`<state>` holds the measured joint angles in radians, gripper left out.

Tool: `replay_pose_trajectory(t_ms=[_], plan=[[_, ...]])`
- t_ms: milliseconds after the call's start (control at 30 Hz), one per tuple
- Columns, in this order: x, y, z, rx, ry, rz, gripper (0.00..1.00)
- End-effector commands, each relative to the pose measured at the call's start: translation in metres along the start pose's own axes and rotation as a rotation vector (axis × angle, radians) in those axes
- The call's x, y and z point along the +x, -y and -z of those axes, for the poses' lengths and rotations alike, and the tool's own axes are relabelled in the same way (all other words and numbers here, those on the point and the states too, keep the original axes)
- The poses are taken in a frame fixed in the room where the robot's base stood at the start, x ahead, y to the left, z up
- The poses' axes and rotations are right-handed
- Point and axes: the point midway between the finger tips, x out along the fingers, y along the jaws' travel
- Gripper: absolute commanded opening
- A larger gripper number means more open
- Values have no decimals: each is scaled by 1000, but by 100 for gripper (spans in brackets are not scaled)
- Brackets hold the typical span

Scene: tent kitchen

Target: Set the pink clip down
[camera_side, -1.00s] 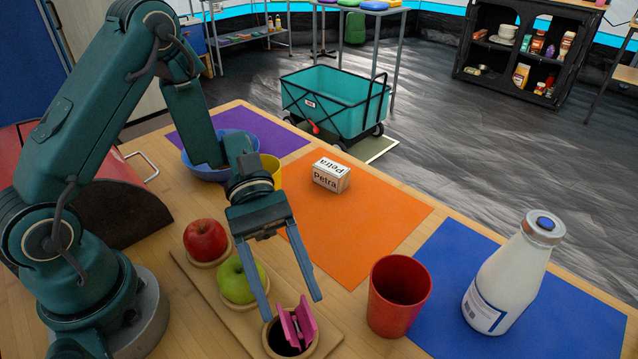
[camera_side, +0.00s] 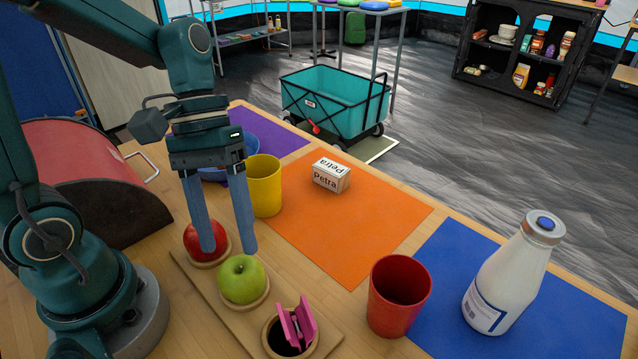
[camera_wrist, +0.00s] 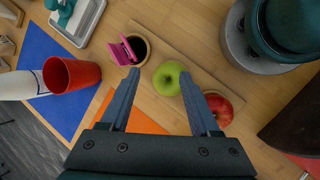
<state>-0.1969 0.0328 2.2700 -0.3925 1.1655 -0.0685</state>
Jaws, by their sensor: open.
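The pink clip (camera_side: 299,325) stands tilted in the round dark cup (camera_side: 282,352) at the near end of the wooden board; it also shows in the wrist view (camera_wrist: 125,48). My gripper (camera_side: 231,250) is open and empty, with its fingers above the board near the red apple and the green apple. It is apart from the clip. In the wrist view my gripper's fingers (camera_wrist: 165,98) are spread, with the green apple (camera_wrist: 168,78) beyond them.
The red apple (camera_side: 205,240) and green apple (camera_side: 242,279) sit in the board's other holders. A red cup (camera_side: 398,296), white bottle (camera_side: 511,277), yellow cup (camera_side: 265,186) and Petra box (camera_side: 331,175) stand nearby. The orange mat (camera_side: 350,235) is mostly clear.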

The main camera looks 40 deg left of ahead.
Motion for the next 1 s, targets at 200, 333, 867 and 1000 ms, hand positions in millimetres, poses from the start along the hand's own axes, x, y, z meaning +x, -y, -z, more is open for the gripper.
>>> replay_pose_trajectory(t_ms=[200, 333, 867, 1000], plan=[[-24, 14, -5, 278, -364, 122, 63], [-39, 20, -4, 414, -556, 177, 63], [-59, 24, -4, 560, -781, 236, 63], [-59, 24, -4, 559, -780, 235, 63]])
